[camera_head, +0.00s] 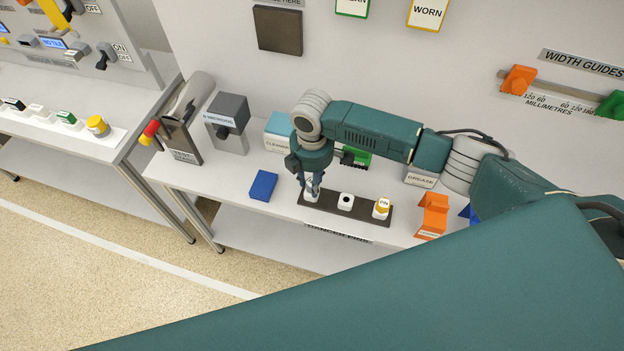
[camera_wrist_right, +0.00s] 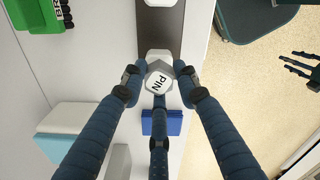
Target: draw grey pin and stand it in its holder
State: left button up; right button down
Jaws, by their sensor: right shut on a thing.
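My right gripper (camera_head: 312,190) points down at the left end of a dark rack (camera_head: 330,204). Its three fingers are shut around a grey pin (camera_wrist_right: 159,83) marked PIN, clear in the right wrist view. A white holder (camera_wrist_right: 158,55) shows just behind the pin; I cannot tell whether the pin sits in it or is raised. The middle white holder (camera_head: 346,201) has an empty dark hole. My left gripper (camera_wrist_right: 303,68) shows at the right wrist view's edge, fingers spread and empty, over the floor.
A blue block (camera_head: 263,185) lies left of the rack. A cleaner box (camera_head: 278,132) and a green brush-like item (camera_head: 356,157) stand behind it. Orange (camera_head: 433,214) and blue stands are to the right. A grey box (camera_head: 227,122) stands back left.

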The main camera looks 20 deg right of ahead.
jog(key=shift+f, duration=0.55)
jog(key=c, duration=1.2)
grip_release()
notch_tip(320, 180, up, 12)
jog(key=shift+f, duration=0.1)
